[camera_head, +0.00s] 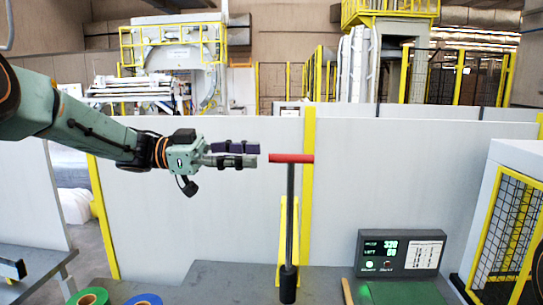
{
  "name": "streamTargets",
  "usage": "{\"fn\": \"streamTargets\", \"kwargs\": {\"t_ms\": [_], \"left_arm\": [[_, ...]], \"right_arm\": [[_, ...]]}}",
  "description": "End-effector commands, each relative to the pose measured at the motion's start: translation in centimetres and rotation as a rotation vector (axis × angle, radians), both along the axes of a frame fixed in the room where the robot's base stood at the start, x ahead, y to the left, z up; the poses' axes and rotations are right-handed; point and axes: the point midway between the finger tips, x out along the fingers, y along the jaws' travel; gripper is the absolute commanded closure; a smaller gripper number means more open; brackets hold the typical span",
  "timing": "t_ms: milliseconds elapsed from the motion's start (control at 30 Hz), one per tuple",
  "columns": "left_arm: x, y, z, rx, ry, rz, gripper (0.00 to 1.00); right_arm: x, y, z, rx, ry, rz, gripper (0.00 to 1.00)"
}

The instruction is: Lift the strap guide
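A tool that I take to be the strap guide stands upright: a red crossbar (291,158) tops a dark grey rod (290,215) with a black foot (288,284) on the grey table. My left gripper (259,155) reaches in from the left at about the crossbar's height. My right gripper is not in view.
A display box (399,253) with green digits stands to the right on the table (225,278). A green roll (88,297) and a blue roll (144,300) lie at the front left. A yellow upright (308,180) and pale panels stand behind. A yellow-framed mesh cage (507,225) is at right.

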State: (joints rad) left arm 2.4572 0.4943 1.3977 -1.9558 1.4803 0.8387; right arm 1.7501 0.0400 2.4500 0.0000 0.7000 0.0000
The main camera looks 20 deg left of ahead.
Motion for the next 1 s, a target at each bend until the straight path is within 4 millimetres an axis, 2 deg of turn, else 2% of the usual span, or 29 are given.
{"fn": "streamTargets", "kwargs": {"t_ms": [100,300,1000], "left_arm": [[-0.4,2.0,0.1,-0.003,-0.002,0.002,0.61],[-0.7,3.5,0.0,0.0,-0.001,0.001,0.61],[-0.8,3.6,0.0,0.0,0.0,-0.001,0.61]], "right_arm": [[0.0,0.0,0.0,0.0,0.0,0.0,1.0],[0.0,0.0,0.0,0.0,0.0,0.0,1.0],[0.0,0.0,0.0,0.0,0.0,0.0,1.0]]}}
